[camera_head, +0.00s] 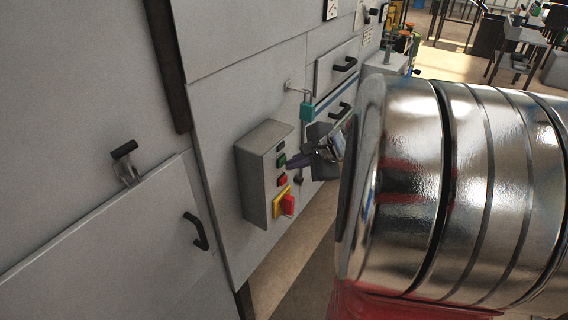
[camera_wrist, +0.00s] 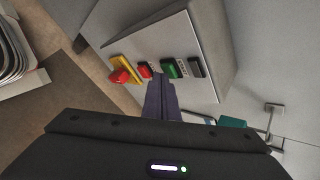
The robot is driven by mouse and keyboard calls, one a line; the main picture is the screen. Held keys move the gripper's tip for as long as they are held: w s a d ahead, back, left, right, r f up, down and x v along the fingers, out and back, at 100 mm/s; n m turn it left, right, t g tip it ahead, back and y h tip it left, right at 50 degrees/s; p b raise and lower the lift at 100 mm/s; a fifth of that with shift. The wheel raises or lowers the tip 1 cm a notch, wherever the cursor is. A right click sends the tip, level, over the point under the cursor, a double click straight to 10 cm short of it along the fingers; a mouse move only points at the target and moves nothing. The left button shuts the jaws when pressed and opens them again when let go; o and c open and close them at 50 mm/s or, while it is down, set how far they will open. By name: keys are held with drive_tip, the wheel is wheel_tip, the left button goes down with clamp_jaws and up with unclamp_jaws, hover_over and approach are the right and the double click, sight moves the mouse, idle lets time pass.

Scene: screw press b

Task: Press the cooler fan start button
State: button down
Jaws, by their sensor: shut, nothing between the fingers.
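A grey control box (camera_head: 258,172) is fixed to the wall panel. In the wrist view the green button (camera_wrist: 169,69) and red button (camera_wrist: 145,70) sit just beyond the fingertips. My gripper (camera_head: 290,163) is shut and empty, its tips close to the box front by the green button; it also shows in the wrist view (camera_wrist: 158,80). I cannot tell whether the tips touch a button.
My large metallic arm fills the right side of the head view. Floor shows below the box.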

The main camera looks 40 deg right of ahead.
idle(0.7)
drive_tip(key=shift+s+d, duration=0.25)
drive_tip(key=shift+s, duration=0.45)
drive_tip(key=shift+s, duration=0.1)
drive_tip(key=s, duration=0.1)
drive_tip(key=s+d, duration=0.1)
drive_tip(key=s, duration=0.2)
drive_tip(key=shift+s+d, duration=0.25)
drive_tip(key=shift+d, duration=0.05)
idle(0.7)
